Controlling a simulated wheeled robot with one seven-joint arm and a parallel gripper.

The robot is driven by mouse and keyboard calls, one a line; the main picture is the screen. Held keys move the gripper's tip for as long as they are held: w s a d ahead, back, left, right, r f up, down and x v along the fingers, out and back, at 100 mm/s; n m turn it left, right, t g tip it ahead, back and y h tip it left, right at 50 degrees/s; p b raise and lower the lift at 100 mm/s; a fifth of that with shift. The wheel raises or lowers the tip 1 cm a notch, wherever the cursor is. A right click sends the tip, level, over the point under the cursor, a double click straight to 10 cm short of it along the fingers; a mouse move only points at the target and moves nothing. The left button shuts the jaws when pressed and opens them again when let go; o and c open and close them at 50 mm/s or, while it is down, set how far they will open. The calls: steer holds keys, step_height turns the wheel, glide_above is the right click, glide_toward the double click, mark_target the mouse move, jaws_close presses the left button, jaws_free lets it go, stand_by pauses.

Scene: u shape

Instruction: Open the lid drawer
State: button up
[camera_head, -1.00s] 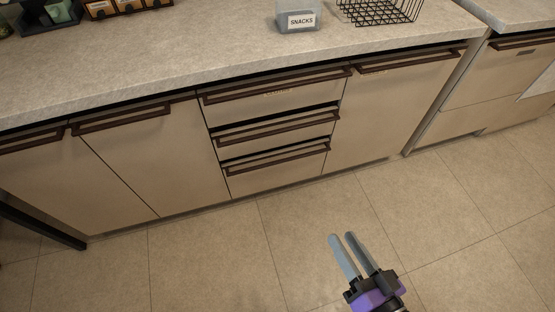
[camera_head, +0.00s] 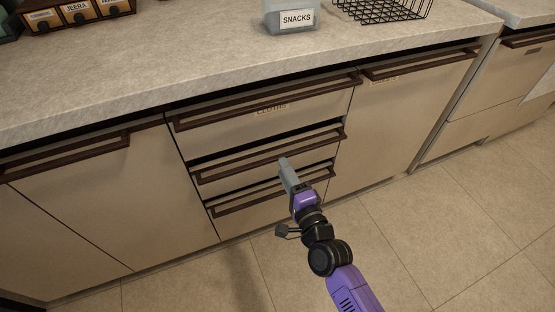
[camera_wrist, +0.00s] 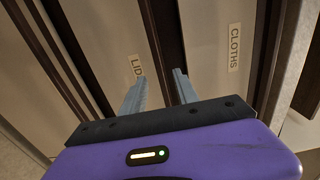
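The lid drawer (camera_head: 232,183) is the middle one in a stack of three and looks shut. Its LID label (camera_wrist: 137,66) shows in the wrist view. Its long dark bar handle (camera_head: 235,168) runs along its top edge; the handle (camera_wrist: 163,30) also shows in the wrist view. My gripper (camera_head: 284,160) is in front of this handle, near its middle. In the wrist view my gripper (camera_wrist: 158,75) is open and empty, with one fingertip on each side of the handle's line. I cannot tell whether the fingers reach around the bar or touch it.
The cloths drawer (camera_head: 300,105) is above and another drawer (camera_head: 270,207) below, each with a bar handle. Cabinet doors stand on both sides. The countertop (camera_head: 200,75) holds a snacks box (camera_head: 290,18) and a wire basket (camera_head: 385,8). The floor (camera_head: 440,230) at right is clear.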

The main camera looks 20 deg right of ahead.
mark_target(277, 156)
steer(key=shift+w+b, duration=0.5)
steer(key=shift+w, duration=2.3)
jaws_close()
